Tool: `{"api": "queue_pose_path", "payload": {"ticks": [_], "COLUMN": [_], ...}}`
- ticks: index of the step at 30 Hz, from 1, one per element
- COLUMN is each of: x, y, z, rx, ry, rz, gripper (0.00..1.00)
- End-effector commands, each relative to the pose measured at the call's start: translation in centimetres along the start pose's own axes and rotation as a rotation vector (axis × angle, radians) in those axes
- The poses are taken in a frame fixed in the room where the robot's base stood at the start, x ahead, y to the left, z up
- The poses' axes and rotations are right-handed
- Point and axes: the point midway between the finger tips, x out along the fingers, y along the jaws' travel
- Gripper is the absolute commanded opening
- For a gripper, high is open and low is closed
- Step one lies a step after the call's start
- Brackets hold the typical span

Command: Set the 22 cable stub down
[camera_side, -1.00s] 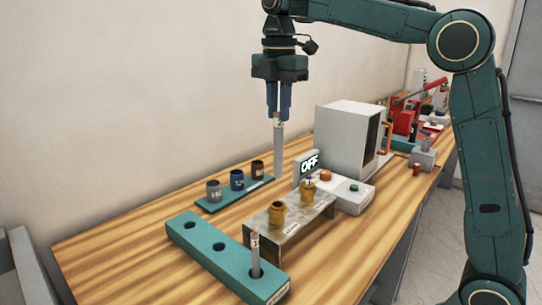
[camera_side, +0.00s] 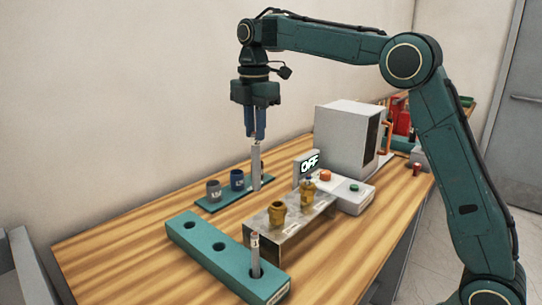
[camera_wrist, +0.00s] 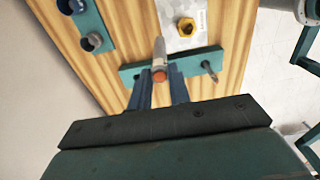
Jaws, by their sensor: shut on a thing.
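My gripper (camera_side: 256,138) is shut on a grey cable stub (camera_side: 256,165), held upright in the side view with its lower end over or in front of the right end of the small teal tray (camera_side: 209,208). In the wrist view, the fingers of my gripper (camera_wrist: 161,75) are around the stub (camera_wrist: 159,50), whose near end is orange. The number on the held stub is not readable. A long teal rack with holes (camera_side: 205,249) lies at the front left. A second stub (camera_side: 255,243) stands in its right hole; the other holes look empty.
A grey bushing (camera_side: 214,189) and a blue bushing (camera_side: 237,179) stand on the small tray. Two yellow bushings (camera_side: 277,215) (camera_side: 308,192) stand on a metal stand. A grey device (camera_side: 342,140) and an OFF display (camera_side: 309,164) are behind. Bare wood lies left of the rack.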

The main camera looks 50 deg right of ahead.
Motion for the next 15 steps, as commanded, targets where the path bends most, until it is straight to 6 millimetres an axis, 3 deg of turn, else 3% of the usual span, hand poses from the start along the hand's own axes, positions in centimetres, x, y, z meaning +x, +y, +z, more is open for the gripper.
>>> {"api": "queue_pose_path", "payload": {"ticks": [6, 15], "x": [3.8, 6.0], "y": [3.3, 5.0], "z": [-0.4, -0.6], "rx": [-0.001, -0.001], "ry": [0.0, 0.0], "rz": [-0.002, 0.001], "gripper": [0.0, 0.0]}}
